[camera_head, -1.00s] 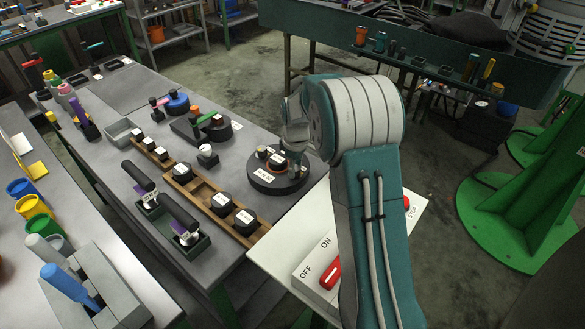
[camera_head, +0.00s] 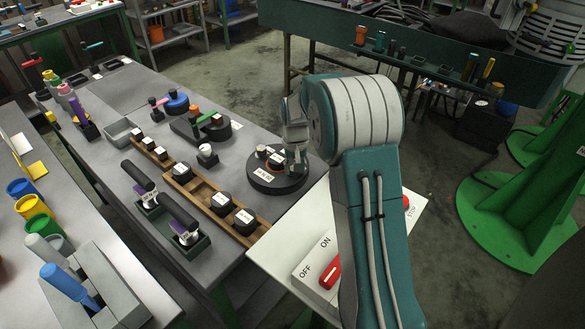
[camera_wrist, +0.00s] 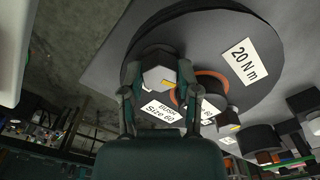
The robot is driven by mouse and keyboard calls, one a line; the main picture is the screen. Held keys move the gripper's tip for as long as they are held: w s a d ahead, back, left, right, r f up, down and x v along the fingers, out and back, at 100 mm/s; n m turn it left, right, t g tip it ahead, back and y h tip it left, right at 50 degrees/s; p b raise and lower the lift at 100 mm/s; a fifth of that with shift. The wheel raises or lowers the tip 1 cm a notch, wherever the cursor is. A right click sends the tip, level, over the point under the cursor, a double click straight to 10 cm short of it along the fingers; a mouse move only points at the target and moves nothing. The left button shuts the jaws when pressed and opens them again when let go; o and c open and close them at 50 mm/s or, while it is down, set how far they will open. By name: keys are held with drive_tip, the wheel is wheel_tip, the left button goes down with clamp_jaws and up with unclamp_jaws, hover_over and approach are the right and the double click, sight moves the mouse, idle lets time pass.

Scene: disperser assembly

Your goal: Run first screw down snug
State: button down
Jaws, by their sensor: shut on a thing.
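The first screw (camera_wrist: 158,78) shows in the wrist view as a hexagonal head with a pale top, low on a dark round base (camera_wrist: 225,30). My gripper (camera_wrist: 159,74) has its two fingers closed on opposite sides of the head. The screw's shank and the hole beneath are hidden. The round base (camera_head: 264,180) stands at the right end of the grey bench in the head view, with my gripper (camera_head: 298,160) over its right part. Beside the screw, the base carries an orange-brown ring (camera_wrist: 211,80) with labelled parts in and around it.
A wooden rack (camera_head: 196,190) with dark labelled cylinders stands left of the base. A green tray (camera_head: 178,240) holds two black-handled tools. A white panel (camera_head: 285,256) with a red ON/OFF switch (camera_head: 331,275) lies in front, close to my arm.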

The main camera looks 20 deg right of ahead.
drive_tip(key=m, duration=0.5)
drive_tip(key=shift+s+a+f, duration=0.1)
drive_tip(key=shift+s+f, duration=0.05)
drive_tip(key=shift+f, duration=0.05)
idle(0.5)
drive_tip(key=shift+c, duration=1.6)
unclamp_jaws()
drive_tip(key=shift+r, duration=0.1)
drive_tip(key=shift+r, duration=0.15)
drive_tip(key=shift+r, duration=0.35)
wheel_tip(320, 180, up, 11)
